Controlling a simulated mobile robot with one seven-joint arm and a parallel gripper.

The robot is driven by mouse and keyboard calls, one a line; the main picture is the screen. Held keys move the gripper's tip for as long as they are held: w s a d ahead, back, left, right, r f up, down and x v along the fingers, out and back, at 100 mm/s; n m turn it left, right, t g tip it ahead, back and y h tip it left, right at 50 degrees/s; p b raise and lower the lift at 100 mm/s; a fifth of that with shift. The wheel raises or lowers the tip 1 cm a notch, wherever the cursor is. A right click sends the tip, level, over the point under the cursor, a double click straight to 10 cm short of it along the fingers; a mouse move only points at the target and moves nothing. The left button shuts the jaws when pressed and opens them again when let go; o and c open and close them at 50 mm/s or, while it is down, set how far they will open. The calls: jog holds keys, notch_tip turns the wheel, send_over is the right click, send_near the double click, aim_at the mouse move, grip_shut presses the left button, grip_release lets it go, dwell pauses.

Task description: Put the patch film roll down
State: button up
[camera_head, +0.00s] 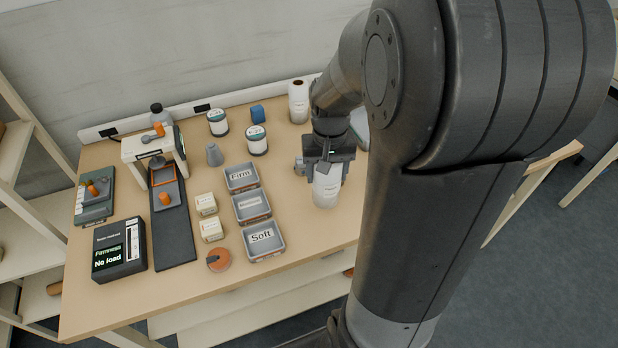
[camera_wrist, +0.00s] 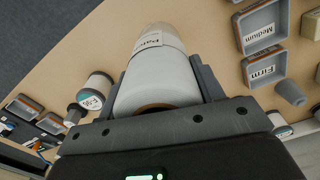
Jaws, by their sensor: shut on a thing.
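The patch film roll (camera_head: 326,188) is a white roll, upright at the right part of the table in the head view. In the wrist view the roll (camera_wrist: 158,78) lies between my fingers, with a label beginning "Pat" and a brown core at its near end. My gripper (camera_head: 326,168) is shut on its upper part from above; it also shows in the wrist view (camera_wrist: 165,88). The roll's lower end is at or very close to the table top (camera_head: 290,222); I cannot tell whether it touches.
Trays marked Firm (camera_head: 242,188) and Soft (camera_head: 264,254), with a third between, stand left of the roll. A taller white roll (camera_head: 298,102) stands behind. Table is clear in front.

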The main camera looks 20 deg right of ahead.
jog(key=s+d+r, duration=0.4)
jog(key=d, duration=0.1)
jog(key=w+d, duration=0.5)
jog(key=d, duration=0.5)
jog(key=w+d+n, duration=0.1)
jog(key=w+d, duration=0.4)
jog(key=d, duration=0.4)
jog(key=w+d, duration=0.5)
jog(key=d, duration=0.5)
jog(key=w+a+f, duration=0.5)
jog(key=w+f, duration=0.5)
jog(key=shift+f, duration=0.15)
jog(key=shift+f, duration=0.15)
jog(key=o, duration=1.2)
jog(key=shift+o, duration=0.2)
